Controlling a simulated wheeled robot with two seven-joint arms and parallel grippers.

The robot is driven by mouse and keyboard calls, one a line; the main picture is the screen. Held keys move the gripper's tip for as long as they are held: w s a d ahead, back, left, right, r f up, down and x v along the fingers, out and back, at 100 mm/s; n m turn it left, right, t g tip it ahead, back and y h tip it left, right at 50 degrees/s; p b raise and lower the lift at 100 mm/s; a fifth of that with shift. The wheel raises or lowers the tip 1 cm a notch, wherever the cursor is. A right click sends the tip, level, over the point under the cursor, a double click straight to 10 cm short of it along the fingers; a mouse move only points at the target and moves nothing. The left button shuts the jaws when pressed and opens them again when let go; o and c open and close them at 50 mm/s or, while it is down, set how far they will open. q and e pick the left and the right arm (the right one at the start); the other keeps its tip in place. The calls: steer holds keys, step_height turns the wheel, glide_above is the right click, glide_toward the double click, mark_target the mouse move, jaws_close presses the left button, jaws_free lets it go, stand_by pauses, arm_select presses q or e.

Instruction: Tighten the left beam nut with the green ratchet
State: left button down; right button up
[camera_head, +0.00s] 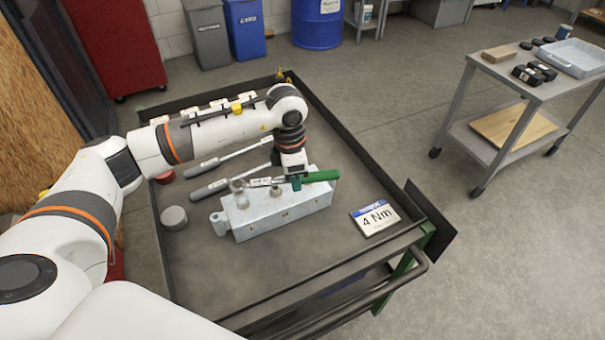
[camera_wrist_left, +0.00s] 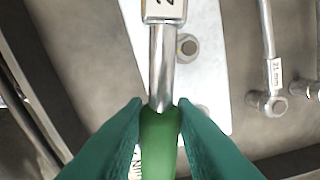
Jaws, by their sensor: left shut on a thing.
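The green ratchet is held by its green handle (camera_head: 322,176) above the metal beam (camera_head: 300,207). My left gripper (camera_head: 295,182) is shut on it. The ratchet's shaft points left, and its head (camera_head: 238,186) is over the beam's left part, at the left nut; I cannot tell whether it is seated, and the nut is hidden. Another beam nut (camera_head: 276,191) shows near the middle. In the left wrist view, my green fingertips (camera_wrist_left: 160,110) grip the handle (camera_wrist_left: 160,145), and a nut (camera_wrist_left: 187,47) shows beside the shaft. My right gripper is not in view.
Wrenches with grey handles (camera_head: 208,190) lie on the cart behind the beam. A round grey tin (camera_head: 174,217) stands at the left. A "4 Nm" sign (camera_head: 375,217) lies at the right. The front of the cart top (camera_head: 215,275) is clear.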

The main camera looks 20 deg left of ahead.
arm_select(q)
steer(key=shift+r, duration=0.15)
steer(key=shift+r+p, duration=1.05)
steer(key=shift+r, duration=1)
steer(key=c, duration=1.7)
jaws_free()
steer(key=shift+f, duration=0.1)
jaws_close()
